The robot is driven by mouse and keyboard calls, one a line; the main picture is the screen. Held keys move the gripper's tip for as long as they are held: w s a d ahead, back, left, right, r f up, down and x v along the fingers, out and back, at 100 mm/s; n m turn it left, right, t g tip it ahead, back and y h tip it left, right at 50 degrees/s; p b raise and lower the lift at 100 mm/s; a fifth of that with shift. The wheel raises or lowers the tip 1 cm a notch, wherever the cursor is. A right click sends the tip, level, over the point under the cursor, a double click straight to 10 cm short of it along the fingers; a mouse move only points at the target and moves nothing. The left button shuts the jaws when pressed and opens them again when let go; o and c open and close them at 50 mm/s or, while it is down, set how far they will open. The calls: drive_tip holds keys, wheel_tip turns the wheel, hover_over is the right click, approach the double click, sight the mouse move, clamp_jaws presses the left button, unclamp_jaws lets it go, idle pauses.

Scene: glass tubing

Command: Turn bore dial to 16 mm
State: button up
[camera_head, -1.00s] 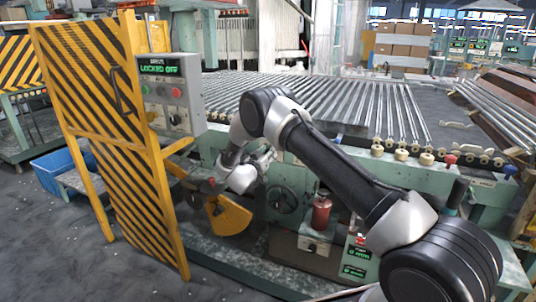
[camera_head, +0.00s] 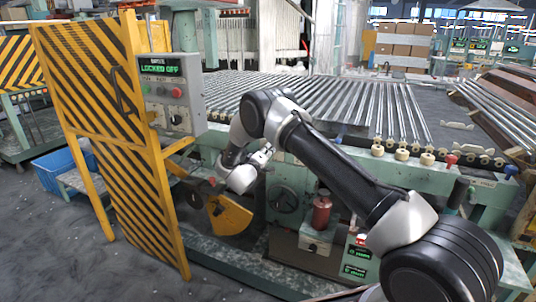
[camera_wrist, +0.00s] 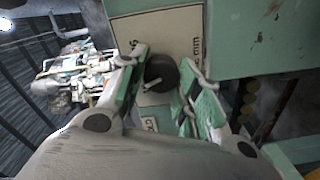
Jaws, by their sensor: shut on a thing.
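The bore dial (camera_wrist: 162,73) is a dark round knob with a pale pointer, on a cream plate (camera_wrist: 174,33) with black markings and "mm" lettering in the wrist view. My gripper (camera_wrist: 163,68) has its two green-padded fingers on either side of the dial and is shut on it. The pointer shows to the lower left of the knob; I cannot read which mark it is at. In the head view my wrist (camera_head: 240,176) is low at the green machine's front, and the dial is not discernible there.
A yellow-and-black striped guard (camera_head: 110,140) and a grey "LOCKED OFF" control box (camera_head: 172,95) stand left of my wrist. A yellow quadrant plate (camera_head: 230,215) is just below it. A handwheel (camera_head: 285,199) and red canister (camera_head: 321,214) are to the right.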

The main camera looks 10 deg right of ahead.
drive_tip(key=n, duration=0.4)
drive_tip(key=shift+f+n, duration=0.15)
drive_tip(key=shift+n, duration=0.25)
idle(0.4)
drive_tip(key=o, duration=1)
drive_tip(key=v, duration=1.2)
